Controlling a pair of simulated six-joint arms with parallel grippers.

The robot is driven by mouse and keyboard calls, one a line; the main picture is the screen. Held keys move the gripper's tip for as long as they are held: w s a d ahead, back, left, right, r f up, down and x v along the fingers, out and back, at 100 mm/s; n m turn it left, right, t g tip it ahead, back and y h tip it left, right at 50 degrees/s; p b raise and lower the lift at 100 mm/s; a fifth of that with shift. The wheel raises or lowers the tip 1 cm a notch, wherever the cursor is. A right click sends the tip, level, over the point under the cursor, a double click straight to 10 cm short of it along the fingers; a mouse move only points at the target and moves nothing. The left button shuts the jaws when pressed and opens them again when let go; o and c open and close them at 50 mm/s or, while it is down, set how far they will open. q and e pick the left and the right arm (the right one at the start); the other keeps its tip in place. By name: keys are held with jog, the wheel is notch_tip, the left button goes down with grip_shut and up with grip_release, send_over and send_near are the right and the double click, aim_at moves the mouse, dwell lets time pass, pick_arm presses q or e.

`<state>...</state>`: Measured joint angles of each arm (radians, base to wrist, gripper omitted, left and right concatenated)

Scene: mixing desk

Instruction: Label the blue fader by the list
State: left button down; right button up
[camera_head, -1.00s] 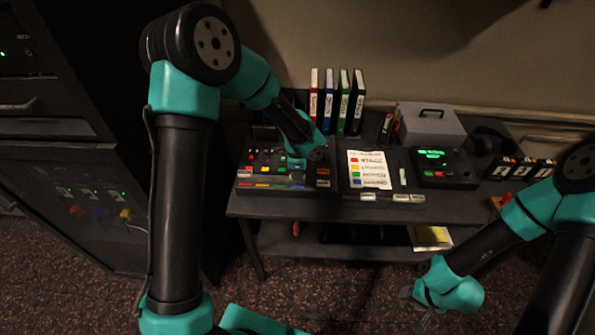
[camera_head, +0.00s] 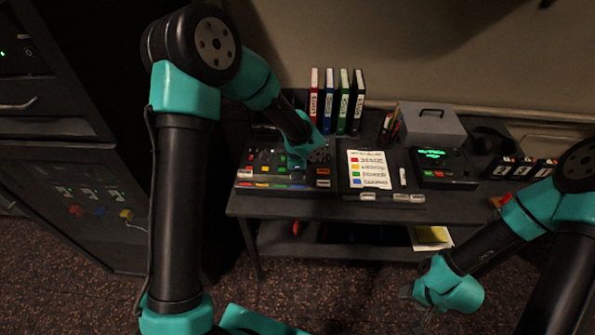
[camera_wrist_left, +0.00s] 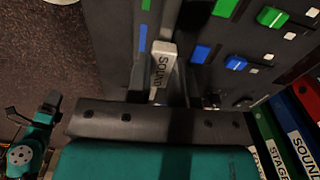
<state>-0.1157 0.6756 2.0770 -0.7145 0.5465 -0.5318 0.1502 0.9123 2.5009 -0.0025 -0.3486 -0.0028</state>
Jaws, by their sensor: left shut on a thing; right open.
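My left gripper (camera_wrist_left: 163,88) is shut on a white label (camera_wrist_left: 162,62) reading SOUND, held near the mixer's edge strip. A blue strip (camera_wrist_left: 143,37) lies along the edge, left of the label. In the head view my left arm covers part of the mixing desk (camera_head: 243,172). The list (camera_head: 368,168) has red, yellow, green and blue rows, its words too small to read surely. My right gripper (camera_head: 408,292) is open and empty, low at right.
Several binders (camera_head: 336,102) stand behind the mixer. More white labels (camera_head: 403,197) lie below the list. A device with a green display (camera_head: 433,160), a grey case (camera_head: 431,123) and numbered blocks (camera_head: 515,167) occupy the right side. Floor shows in front of the table.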

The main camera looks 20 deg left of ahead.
pick_arm(q)
jog(key=shift+f, duration=0.15)
jog(key=c, duration=0.9)
grip_release()
notch_tip(320, 180, up, 17)
jog(key=shift+r, duration=0.2)
